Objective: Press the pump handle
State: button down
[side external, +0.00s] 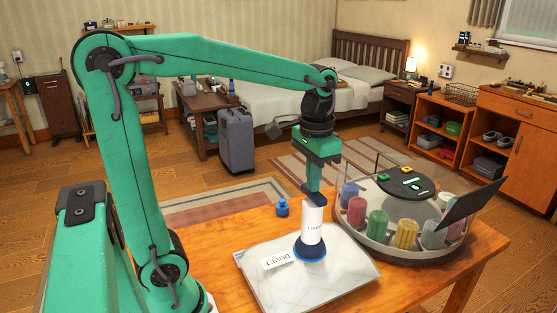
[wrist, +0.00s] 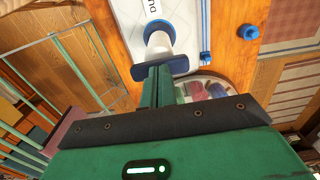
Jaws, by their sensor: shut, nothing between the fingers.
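The pump stands upright on a flat, pale bag with a DUVET label (side external: 278,260). It has a white body (side external: 313,226), a blue base (side external: 310,248) and a dark blue handle (side external: 313,196) on top. In the wrist view the handle is a blue bar (wrist: 143,72) with the white body (wrist: 158,42) behind it. My gripper (side external: 313,184) points down, shut and empty, directly over the handle. In the wrist view its fingertips (wrist: 158,70) overlap the handle's middle. They look at or very near it; contact cannot be told.
A round carousel tray (side external: 385,255) with several coloured rolls and a dark tilted panel (side external: 470,213) stands close on the right. A small blue cap (side external: 283,207) sits behind the bag. The wooden table (side external: 230,225) is bare at its left.

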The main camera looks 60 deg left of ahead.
dwell(0.4)
notch_tip(320, 180, up, 14)
dwell(0.8)
jog(key=shift+r, duration=0.15)
dwell(0.9)
jog(key=shift+w+r, duration=0.2)
jog(key=shift+r, duration=2.05)
jog(key=shift+f, duration=0.15)
jog(key=shift+f, duration=6.9)
